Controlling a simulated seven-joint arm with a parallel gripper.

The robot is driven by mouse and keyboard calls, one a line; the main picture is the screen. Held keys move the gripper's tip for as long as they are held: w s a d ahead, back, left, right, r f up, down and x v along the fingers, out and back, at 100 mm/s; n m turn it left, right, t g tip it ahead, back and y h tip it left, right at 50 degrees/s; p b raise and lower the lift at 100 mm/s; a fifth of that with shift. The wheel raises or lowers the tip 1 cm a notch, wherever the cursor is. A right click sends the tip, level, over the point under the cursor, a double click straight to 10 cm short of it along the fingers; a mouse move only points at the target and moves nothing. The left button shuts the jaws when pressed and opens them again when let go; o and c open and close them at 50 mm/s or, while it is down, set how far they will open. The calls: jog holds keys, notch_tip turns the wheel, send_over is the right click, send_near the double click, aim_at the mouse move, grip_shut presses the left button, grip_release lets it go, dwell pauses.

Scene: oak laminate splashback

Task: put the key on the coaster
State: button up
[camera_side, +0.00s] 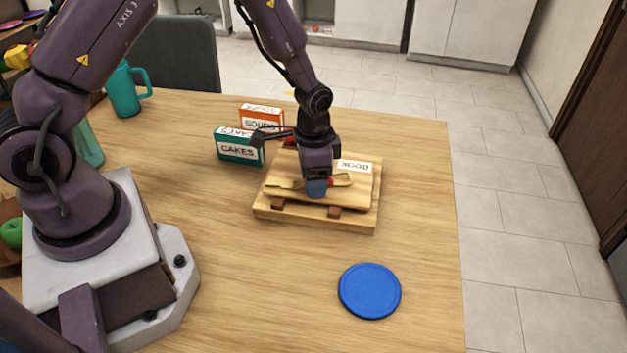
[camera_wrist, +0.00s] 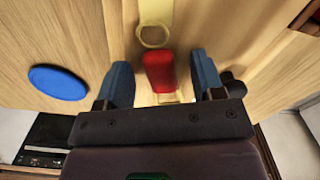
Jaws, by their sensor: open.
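The blue round coaster (camera_side: 370,291) lies flat on the table, right of and nearer than the wooden stand; it also shows at the left in the wrist view (camera_wrist: 58,82). My gripper (camera_side: 317,187) is low over the stand, its blue fingers apart. Between the fingers in the wrist view (camera_wrist: 162,77) is a red piece (camera_wrist: 159,72), with a yellow ring and strip (camera_wrist: 155,35) beyond it.
The raised wooden stand (camera_side: 313,216) also bears a white label reading BOOK (camera_side: 356,166). A green CAKES box (camera_side: 238,148) and an orange box (camera_side: 262,116) stand behind left. A teal mug (camera_side: 123,92) is farther left. The table between stand and coaster is clear.

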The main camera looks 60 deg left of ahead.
jog(key=c, duration=1.1)
jog(key=shift+r, duration=0.15)
